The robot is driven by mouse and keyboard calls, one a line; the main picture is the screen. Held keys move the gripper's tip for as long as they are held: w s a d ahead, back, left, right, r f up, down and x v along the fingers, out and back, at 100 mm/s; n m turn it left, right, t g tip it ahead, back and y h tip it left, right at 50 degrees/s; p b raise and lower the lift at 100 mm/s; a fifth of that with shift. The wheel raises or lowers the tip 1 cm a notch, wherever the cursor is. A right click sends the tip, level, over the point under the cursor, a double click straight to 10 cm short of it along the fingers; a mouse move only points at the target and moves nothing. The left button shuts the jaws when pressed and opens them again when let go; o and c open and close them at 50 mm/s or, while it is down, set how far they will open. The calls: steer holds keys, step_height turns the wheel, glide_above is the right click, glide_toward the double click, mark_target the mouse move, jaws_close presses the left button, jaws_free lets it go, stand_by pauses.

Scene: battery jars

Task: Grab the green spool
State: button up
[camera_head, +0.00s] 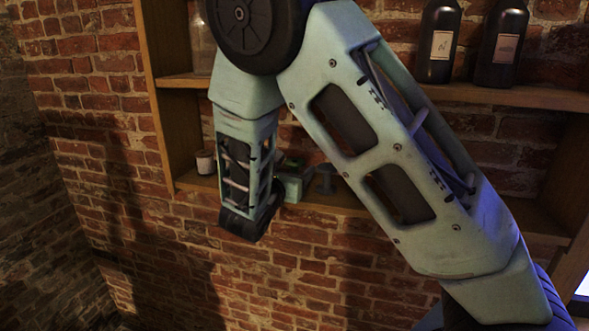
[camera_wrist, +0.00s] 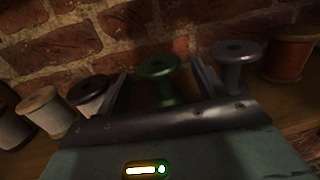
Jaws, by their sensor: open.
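The green spool (camera_wrist: 158,70) stands upright on the shelf in the wrist view, near the brick wall. My gripper (camera_wrist: 160,78) is open, with one finger to the left of the spool and one to the right. Gaps show between the spool and both fingers. The spool's lower part is hidden by the gripper body. In the head view my arm covers much of the shelf, and I cannot make out the green spool there.
A grey spool (camera_wrist: 236,54) stands just right of the right finger, with an orange-brown spool (camera_wrist: 288,55) beyond. Pale spools (camera_wrist: 45,108) stand at the left. In the head view, dark bottles (camera_head: 440,42) stand on the upper shelf (camera_head: 505,95). Brick wall lies behind.

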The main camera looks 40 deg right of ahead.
mark_target(297, 163)
steer(key=p+x, duration=0.1)
steer(key=x, duration=0.2)
steer(key=shift+w+d+r, duration=0.15)
steer(key=shift+d, duration=0.2)
steer(key=c, duration=1.1)
steer(key=shift+o, duration=0.2)
steer(key=shift+a+r, duration=0.15)
